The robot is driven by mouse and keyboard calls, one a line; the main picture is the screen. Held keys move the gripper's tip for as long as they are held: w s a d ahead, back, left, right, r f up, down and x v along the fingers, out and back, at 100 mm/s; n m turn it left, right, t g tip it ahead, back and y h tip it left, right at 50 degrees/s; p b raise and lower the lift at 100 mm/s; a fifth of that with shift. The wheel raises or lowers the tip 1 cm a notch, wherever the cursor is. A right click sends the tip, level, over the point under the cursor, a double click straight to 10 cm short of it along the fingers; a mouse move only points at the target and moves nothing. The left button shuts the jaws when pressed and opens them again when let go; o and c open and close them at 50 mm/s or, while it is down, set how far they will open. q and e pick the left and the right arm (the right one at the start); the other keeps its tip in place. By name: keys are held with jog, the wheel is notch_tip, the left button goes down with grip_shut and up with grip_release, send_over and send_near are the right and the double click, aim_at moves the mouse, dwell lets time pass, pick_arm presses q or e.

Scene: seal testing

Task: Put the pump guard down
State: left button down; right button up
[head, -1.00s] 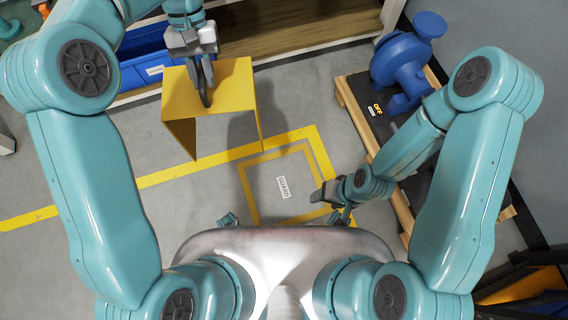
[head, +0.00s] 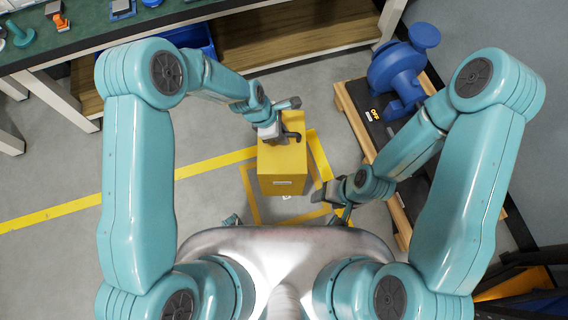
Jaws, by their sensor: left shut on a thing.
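The yellow pump guard (head: 282,168) is a box-shaped cover with a dark handle on top. My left gripper (head: 290,134) is shut on that handle. The guard is over the yellow square marked on the floor (head: 252,197) and hides most of it, including most of its label. I cannot tell whether the guard touches the floor. My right gripper (head: 335,196) is low beside the square's right edge, away from the guard; its jaws are too small and dark to read.
A blue pump (head: 397,70) stands on a dark base with a wooden pallet (head: 398,215) at the right. A workbench (head: 84,24) with a green top and a wooden lower shelf (head: 290,35) runs along the back. A blue bin (head: 190,38) is partly hidden. Grey floor is clear at the left.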

pick_arm(q)
jog(key=f+n, duration=0.1)
jog(key=s+f+n+t, duration=0.1)
jog(key=shift+s+d+n, duration=0.2)
jog(key=shift+d+n, duration=0.1)
jog(key=shift+n, duration=0.1)
notch_tip(320, 180, down, 20)
jog(key=b, duration=1.8)
pick_arm(e)
notch_tip(320, 180, down, 17)
jog(key=w+d, duration=0.1)
jog(key=shift+w+d+m+t, duration=0.15)
jog(key=shift+w+m+t, duration=0.15)
pick_arm(q)
jog(key=shift+f, duration=0.15)
pick_arm(e)
jog(key=shift+f, duration=0.15)
pick_arm(q)
jog(key=c, duration=1)
grip_release()
jog(key=shift+s, duration=0.1)
